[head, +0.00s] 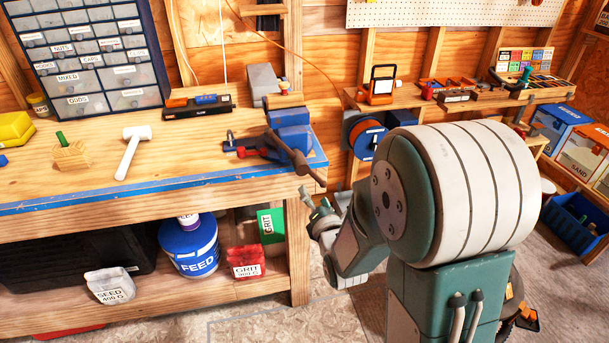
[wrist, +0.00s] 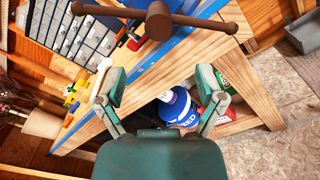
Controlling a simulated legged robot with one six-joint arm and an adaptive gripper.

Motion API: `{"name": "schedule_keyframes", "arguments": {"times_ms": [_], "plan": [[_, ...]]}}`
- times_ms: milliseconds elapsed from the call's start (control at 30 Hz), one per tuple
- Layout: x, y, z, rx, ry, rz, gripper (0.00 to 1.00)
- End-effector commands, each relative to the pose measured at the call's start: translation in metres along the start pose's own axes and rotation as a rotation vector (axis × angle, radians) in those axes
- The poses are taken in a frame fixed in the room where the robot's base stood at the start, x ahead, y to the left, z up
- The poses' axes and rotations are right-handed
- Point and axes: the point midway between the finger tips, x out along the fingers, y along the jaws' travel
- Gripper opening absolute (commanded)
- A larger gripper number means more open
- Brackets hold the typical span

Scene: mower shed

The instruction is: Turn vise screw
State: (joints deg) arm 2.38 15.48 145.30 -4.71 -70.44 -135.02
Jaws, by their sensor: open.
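A blue vise (head: 291,128) is mounted at the right end of the workbench. Its brown screw handle (head: 297,162) sticks out past the bench's front edge and slopes down to the right. In the wrist view the screw's round end (wrist: 158,20) and the handle bar (wrist: 205,22) cross the top of the picture. My gripper (head: 318,208) is just below and in front of the handle, apart from it. In the wrist view my gripper (wrist: 160,88) is open and empty, one finger on each side, with the bar beyond the fingertips. The vise jaws are not visible in the wrist view.
The wooden workbench (head: 190,165) has a blue front edge. A white mallet (head: 132,150) and a wooden block (head: 69,155) lie on it. Open floor lies right of the bench leg.

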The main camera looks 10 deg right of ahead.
Motion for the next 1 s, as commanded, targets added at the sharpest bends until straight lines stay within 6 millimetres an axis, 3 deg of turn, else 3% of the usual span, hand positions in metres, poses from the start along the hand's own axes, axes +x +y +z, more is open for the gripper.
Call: {"name": "schedule_keyframes", "arguments": {"times_ms": [167,633,800,1000], "plan": [[0.013,0.000,0.000,-0.015,-0.006,0.007,0.87],[0.094,0.001,0.000,-0.013,-0.005,0.006,0.87],[0.106,0.001,0.001,-0.012,-0.005,0.006,0.87],[0.108,0.001,0.001,-0.012,-0.005,0.006,0.87]]}}
